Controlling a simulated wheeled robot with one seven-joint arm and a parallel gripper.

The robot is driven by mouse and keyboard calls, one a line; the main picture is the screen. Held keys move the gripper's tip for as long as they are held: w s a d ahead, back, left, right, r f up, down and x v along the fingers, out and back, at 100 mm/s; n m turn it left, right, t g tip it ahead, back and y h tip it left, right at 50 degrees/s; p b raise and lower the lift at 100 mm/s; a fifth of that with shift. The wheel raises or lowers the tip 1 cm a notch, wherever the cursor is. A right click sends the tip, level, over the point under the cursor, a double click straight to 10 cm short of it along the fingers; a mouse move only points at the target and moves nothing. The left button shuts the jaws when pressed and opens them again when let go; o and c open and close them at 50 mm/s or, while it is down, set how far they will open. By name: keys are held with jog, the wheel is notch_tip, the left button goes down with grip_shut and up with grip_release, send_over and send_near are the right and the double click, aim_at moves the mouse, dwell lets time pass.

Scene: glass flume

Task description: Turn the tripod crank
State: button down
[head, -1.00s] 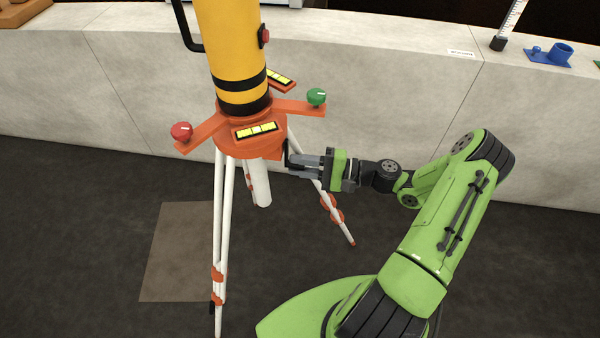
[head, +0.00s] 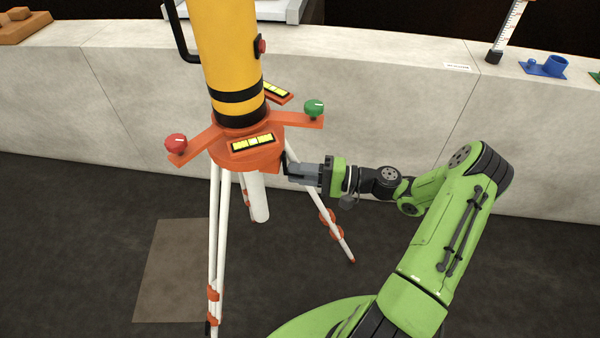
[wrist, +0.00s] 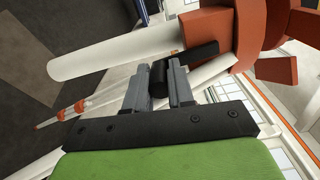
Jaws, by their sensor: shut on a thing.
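The tripod (head: 216,240) stands upright on white legs with an orange head (head: 247,157) and a white centre column (head: 259,198) below. A yellow instrument (head: 228,45) with black bands stands on top. The black crank (head: 285,163) hangs at the right side of the head. My gripper (head: 290,172) reaches in from the right and is shut on the crank. In the wrist view the black crank handle (wrist: 160,78) sits between the grey fingers. The crank's arm (wrist: 200,51) runs from it towards the orange head.
Red (head: 176,143) and green (head: 314,108) knobs sit on the orange side arms. A tripod leg (head: 336,226) slants down close beneath my gripper. A pale low wall (head: 390,110) runs behind, with a blue part (head: 545,66) on top. A brown floor patch (head: 170,270) lies at left.

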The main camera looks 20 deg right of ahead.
jog(key=c, duration=1)
grip_release()
jog(key=shift+o, duration=0.2)
jog(key=v, duration=1.5)
jog(key=shift+s+d, duration=0.2)
jog(key=shift+d, duration=0.15)
jog(key=shift+c, duration=0.4)
